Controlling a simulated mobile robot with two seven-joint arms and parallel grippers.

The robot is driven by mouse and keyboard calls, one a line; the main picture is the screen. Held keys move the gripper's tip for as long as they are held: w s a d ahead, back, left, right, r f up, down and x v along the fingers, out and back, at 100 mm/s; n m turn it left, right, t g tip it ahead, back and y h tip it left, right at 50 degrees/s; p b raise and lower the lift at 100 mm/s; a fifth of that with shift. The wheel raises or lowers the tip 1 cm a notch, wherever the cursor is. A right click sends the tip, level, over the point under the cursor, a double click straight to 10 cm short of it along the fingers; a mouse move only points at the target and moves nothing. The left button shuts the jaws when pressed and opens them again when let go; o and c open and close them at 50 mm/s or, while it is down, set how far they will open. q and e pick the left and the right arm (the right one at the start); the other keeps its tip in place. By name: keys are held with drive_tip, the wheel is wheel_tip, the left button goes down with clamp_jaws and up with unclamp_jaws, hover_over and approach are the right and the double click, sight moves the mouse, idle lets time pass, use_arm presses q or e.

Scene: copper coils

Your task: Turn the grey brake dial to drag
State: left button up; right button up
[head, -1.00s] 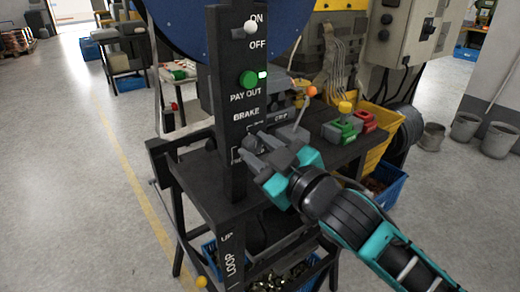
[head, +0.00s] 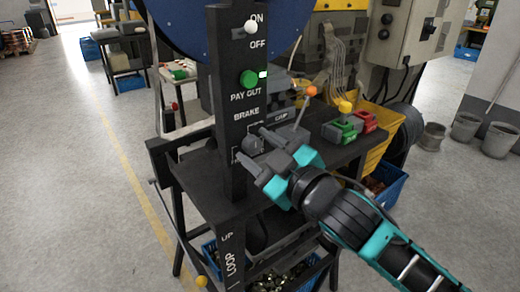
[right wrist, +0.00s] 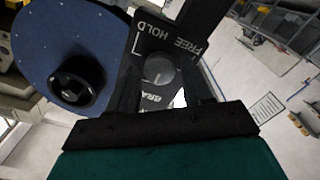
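The grey brake dial (head: 252,143) is on the dark upright panel (head: 233,185), just below the word BRAKE in the head view. My right gripper (head: 250,143) is in front of it, with its two fingers apart, one to the upper right of the dial and one to the lower left. In the right wrist view the round dial face (right wrist: 158,70) lies between the fingers, beside the words HOLD and FREE. Whether the fingers touch the dial is not clear. The DRAG mark cannot be read. My left gripper is not in view.
Above the dial are a green PAY OUT knob (head: 249,78) and a white ON/OFF switch (head: 250,27). An orange-tipped lever (head: 311,91) stands to the right, close to my gripper. A green block with a yellow knob (head: 342,127) sits on the bench. A blue reel (right wrist: 62,60) is beside the panel.

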drive_tip(key=shift+o, duration=0.7)
drive_tip(key=b+v, duration=0.1)
drive_tip(key=v, duration=1.2)
drive_tip(key=shift+f, duration=0.1)
drive_tip(key=w+d+f+m+g+h, duration=0.1)
drive_tip(key=d+f+m+h, duration=0.25)
drive_tip(key=f, duration=0.55)
drive_tip(key=w+d+f+m+h, duration=0.15)
drive_tip(key=f+m, duration=0.25)
drive_tip(key=f, duration=0.6)
drive_tip(key=s+d+f+m+g+h, duration=0.2)
drive_tip(key=s+f, duration=0.8)
drive_tip(key=f, duration=0.5)
drive_tip(key=d+m+h, duration=0.1)
drive_tip(key=d+m, duration=0.1)
drive_tip(key=d, duration=0.1)
drive_tip(key=shift+f+g+h, duration=0.3)
drive_tip(key=shift+f+g, duration=0.05)
drive_tip(key=shift+g, duration=0.05)
